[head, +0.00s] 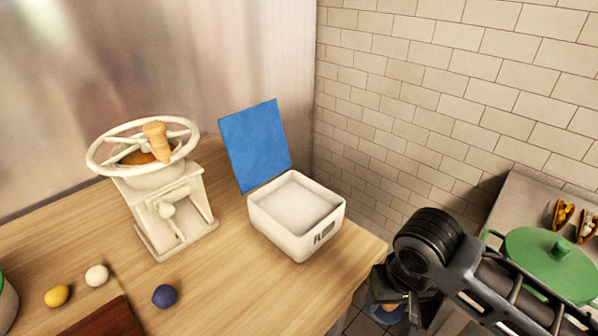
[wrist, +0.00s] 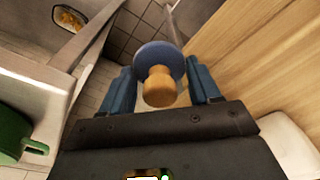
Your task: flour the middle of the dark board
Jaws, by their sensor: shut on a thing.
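The dark board (head: 105,320) shows only as a reddish-brown corner at the bottom edge of the head view; its middle is out of view. A white box (head: 295,228) with a partly legible label stands on the wooden table, its blue lid (head: 256,146) open and pale, flour-like material inside. My gripper (wrist: 161,86) is shut on a blue round tool with a wooden knob (wrist: 159,88), between its blue fingers. In the head view my gripper is at the lower right, off the table's right end, partly hidden by my arm.
The wooden table (head: 225,285) holds a cream hand-wheel mill (head: 165,195) and yellow (head: 57,295), white (head: 97,275) and purple (head: 165,296) balls. A green-lidded pot (head: 550,262) stands on the right counter. Tiled wall (head: 440,75) rises behind. A floor gap separates table and counter.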

